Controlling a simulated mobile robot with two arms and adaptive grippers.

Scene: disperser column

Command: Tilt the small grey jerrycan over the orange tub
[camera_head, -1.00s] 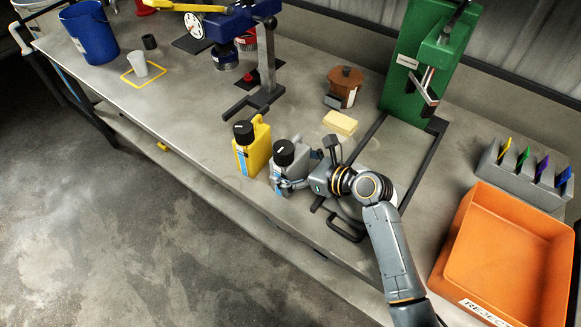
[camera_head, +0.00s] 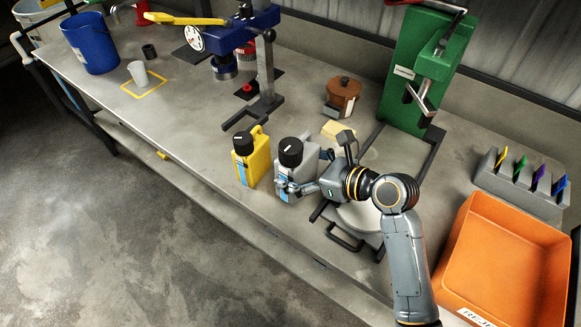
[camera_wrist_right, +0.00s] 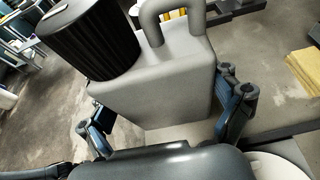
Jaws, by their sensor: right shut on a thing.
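The small grey jerrycan (camera_head: 298,176), with a black cap and a blue label, is near the bench's front edge, right of a yellow jerrycan (camera_head: 258,161). My right gripper (camera_head: 296,185) is shut on it from the right. In the right wrist view the fingers (camera_wrist_right: 165,108) hold both sides of the grey jerrycan (camera_wrist_right: 160,90), which is about upright. It appears slightly above the bench; its base is partly hidden. The orange tub (camera_head: 505,257) is at the far right, with a white label on its front, and looks empty. My left gripper is not in view.
A green press (camera_head: 420,65) stands behind my right arm. A grey rack (camera_head: 520,185) with coloured tags stands behind the tub. A blue press (camera_head: 250,40) is further left.

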